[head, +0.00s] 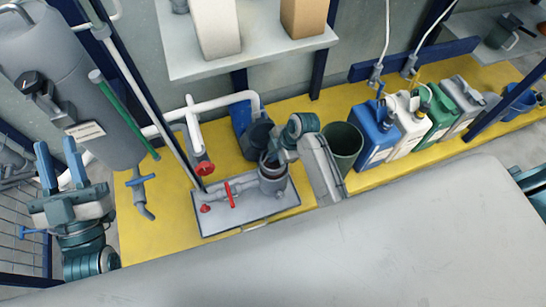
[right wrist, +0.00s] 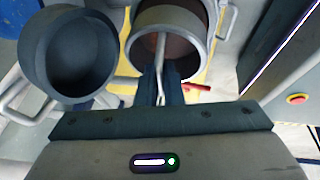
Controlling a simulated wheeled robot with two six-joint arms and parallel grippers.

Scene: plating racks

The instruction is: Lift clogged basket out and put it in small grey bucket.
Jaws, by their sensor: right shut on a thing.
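The strainer housing (head: 272,186) stands on a grey tray, its round mouth upward. In the right wrist view, a grey-rimmed round opening (right wrist: 140,40) has a brownish inside, with a thin handle of the basket (right wrist: 160,48) running down to my fingers. My right gripper (right wrist: 160,88) is shut on that handle. In the head view my right gripper (head: 274,158) is over the housing and partly hides it. How far the basket sits inside is hard to tell. The small grey bucket (head: 260,136) stands behind the housing; it also shows in the right wrist view (right wrist: 45,92). My left gripper (head: 58,160) is open and empty.
A larger dark green bucket (head: 344,142) stands right of my right arm. Several jugs (head: 374,132) line the yellow bench. Red-handled valves (head: 229,193) and white pipes (head: 190,122) are left of the housing. A grey tank (head: 75,90) stands near my left arm.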

